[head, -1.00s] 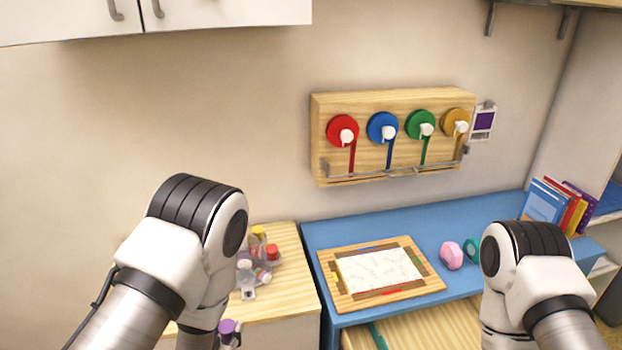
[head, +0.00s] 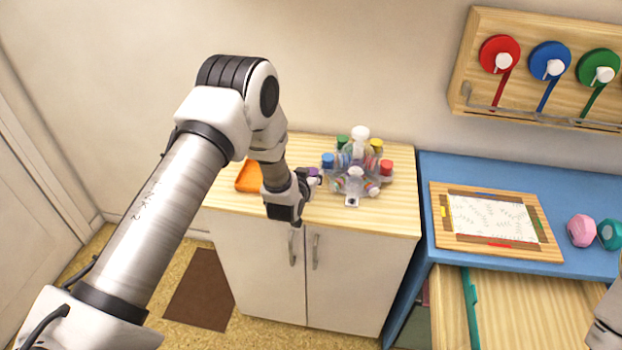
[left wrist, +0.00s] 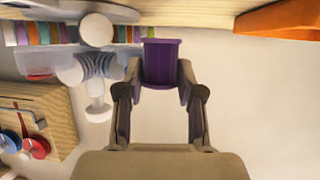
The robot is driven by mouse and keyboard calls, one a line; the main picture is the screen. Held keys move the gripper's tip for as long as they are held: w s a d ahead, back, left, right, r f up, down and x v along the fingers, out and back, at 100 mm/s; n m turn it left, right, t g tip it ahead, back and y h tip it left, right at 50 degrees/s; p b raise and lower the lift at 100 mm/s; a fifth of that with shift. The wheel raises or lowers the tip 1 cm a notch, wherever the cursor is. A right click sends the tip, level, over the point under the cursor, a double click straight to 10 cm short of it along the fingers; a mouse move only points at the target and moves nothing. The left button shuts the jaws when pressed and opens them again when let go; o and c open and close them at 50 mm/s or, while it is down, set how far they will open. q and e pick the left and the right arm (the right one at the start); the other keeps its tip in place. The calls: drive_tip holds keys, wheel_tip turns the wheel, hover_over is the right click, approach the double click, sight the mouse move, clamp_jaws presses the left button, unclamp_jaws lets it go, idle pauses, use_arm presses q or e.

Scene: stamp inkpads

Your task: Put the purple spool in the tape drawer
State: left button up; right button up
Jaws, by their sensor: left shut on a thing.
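My left gripper (head: 303,190) is shut on the purple spool (left wrist: 161,62), which fills the space between its fingertips in the left wrist view. In the head view the spool (head: 314,176) shows as a small purple and white end beyond the fingers, over the wooden cabinet top, left of a clear stand. Whether it touches the top or hangs above it I cannot tell. An open wooden drawer (head: 520,315) with a teal strip is at the lower right, under the blue desk; no label shows. My right gripper is out of view.
The clear stand (head: 352,180) with several coloured caps stands close right of the spool. An orange item (head: 249,177) lies to its left. The blue desk (head: 436,170) carries a framed drawing board (head: 490,219). A tape dispenser board (head: 530,85) hangs on the wall.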

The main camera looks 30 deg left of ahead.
use_arm(q)
drive_tip(key=shift+w+a+f, duration=0.2)
drive_tip(key=shift+w, duration=0.25)
wheel_tip(320, 180, down, 3)
drive_tip(key=shift+s+r+p, duration=0.1)
drive_tip(key=shift+p, duration=0.5)
drive_tip(key=shift+f, duration=0.2)
drive_tip(key=shift+f+b, duration=0.15)
drive_tip(key=shift+b, duration=0.15)
drive_tip(key=o, duration=0.7)
